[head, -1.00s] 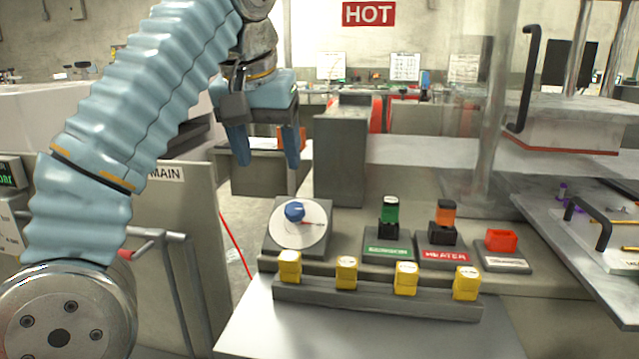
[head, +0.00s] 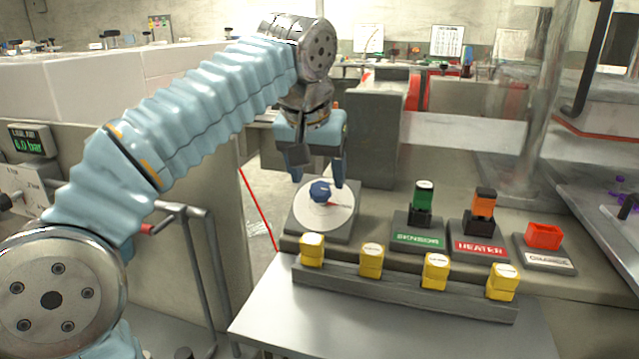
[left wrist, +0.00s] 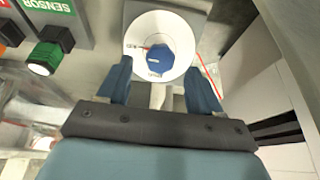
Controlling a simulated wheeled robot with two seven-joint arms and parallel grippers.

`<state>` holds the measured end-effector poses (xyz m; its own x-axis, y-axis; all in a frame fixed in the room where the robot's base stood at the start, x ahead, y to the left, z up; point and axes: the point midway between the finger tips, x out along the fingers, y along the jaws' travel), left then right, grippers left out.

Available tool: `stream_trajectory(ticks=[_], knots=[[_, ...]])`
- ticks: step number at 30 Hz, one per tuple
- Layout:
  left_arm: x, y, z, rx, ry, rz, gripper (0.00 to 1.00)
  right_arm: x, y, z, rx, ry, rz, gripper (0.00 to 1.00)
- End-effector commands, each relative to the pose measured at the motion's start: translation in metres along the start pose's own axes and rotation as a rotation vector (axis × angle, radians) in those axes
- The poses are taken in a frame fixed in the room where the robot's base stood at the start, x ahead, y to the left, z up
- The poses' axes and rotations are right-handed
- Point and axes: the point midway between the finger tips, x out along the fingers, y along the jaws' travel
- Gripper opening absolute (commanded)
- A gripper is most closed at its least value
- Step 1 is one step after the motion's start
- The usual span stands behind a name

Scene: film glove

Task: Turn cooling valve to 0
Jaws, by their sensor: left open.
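The cooling valve is a blue knob (head: 320,190) on a white round dial (head: 338,214), set on a grey sloped block at the left end of the console. A small red pointer shows at the knob's edge. My left gripper (head: 318,183) is open, its blue fingers pointing down just above and behind the knob. In the left wrist view the knob (left wrist: 157,60) lies ahead, between and beyond the two open fingertips (left wrist: 160,82), apart from them. The dial's small print is too blurred to read. My right gripper is in neither view.
Right of the dial stand a green sensor switch (head: 424,196), an orange heater switch (head: 484,203) and a red switch (head: 543,235). Several yellow blocks (head: 371,260) stand in a rail in front. A grey box (head: 375,130) rises behind the dial. A pressure display (head: 32,141) is at left.

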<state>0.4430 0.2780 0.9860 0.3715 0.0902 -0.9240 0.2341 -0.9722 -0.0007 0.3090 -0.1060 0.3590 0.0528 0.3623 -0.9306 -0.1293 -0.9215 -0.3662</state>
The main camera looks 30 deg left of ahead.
Motion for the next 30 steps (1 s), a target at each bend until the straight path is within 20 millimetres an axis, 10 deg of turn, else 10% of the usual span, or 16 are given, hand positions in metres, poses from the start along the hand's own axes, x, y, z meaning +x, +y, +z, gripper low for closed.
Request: stream_trajectory(ticks=[17,30], knots=[[0.033,0.0,0.0,0.0,0.001,0.001,0.65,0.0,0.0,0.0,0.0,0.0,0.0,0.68],[0.033,0.0,0.0,-0.001,0.0,0.001,0.09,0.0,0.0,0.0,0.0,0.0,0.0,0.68]])
